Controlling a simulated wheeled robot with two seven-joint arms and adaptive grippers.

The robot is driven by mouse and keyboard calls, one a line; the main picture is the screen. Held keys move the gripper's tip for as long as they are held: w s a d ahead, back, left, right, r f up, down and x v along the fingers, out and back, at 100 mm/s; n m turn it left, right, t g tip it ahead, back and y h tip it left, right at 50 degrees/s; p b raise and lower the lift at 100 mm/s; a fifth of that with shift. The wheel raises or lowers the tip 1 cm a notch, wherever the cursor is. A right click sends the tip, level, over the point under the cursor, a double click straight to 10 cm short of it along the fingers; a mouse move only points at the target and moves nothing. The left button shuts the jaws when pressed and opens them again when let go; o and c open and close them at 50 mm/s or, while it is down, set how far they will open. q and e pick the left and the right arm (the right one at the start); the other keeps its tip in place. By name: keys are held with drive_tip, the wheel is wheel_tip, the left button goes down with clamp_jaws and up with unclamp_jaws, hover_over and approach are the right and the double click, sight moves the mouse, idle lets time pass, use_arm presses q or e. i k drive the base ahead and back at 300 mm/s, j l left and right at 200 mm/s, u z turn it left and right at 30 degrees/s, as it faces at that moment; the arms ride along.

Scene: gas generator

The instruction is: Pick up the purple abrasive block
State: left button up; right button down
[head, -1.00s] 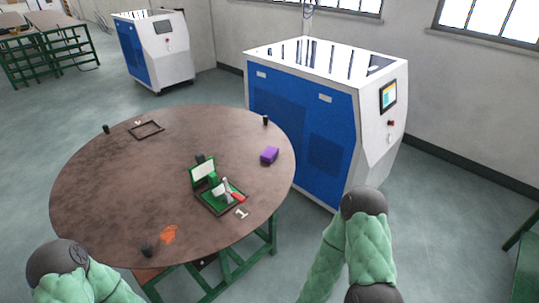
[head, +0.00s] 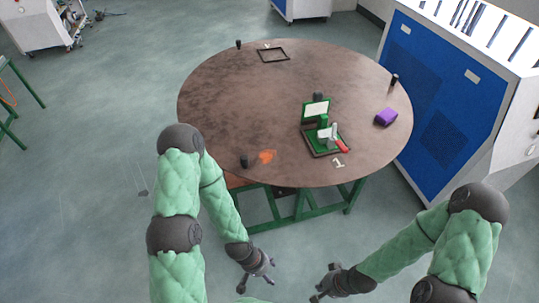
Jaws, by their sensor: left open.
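The purple abrasive block (head: 386,117) lies on the right side of the round brown table (head: 240,110), near its edge. My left gripper (head: 256,282) is open and empty, low in front of the table, well away from the block. My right gripper (head: 318,292) is also low in front of the table, apart from the block; its fingers are small and I cannot tell whether they are open. Nothing hides the block.
A green fixture (head: 318,128) with a red-handled part stands left of the block. A black frame (head: 273,55) lies at the back. Several small black cylinders stand near the rim. A blue and white machine (head: 440,100) stands close behind the table's right side. The table's left half is mostly clear.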

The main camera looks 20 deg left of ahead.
sight(389, 116)
drive_tip(key=k+u, duration=0.1)
drive_tip(key=k, duration=0.55)
drive_tip(key=u, duration=1.85)
drive_tip(key=l+u, duration=0.45)
drive_tip(key=k+l+u, duration=0.2)
drive_tip(key=l+u, duration=0.25)
drive_tip(key=k+l+u, duration=0.2)
drive_tip(key=u, duration=0.25)
drive_tip(key=k+l, duration=0.4)
drive_tip(key=l, duration=0.15)
drive_tip(key=k+l, duration=0.4)
drive_tip(key=l, duration=0.15)
drive_tip(key=k+l, duration=0.8)
drive_tip(key=l, duration=0.25)
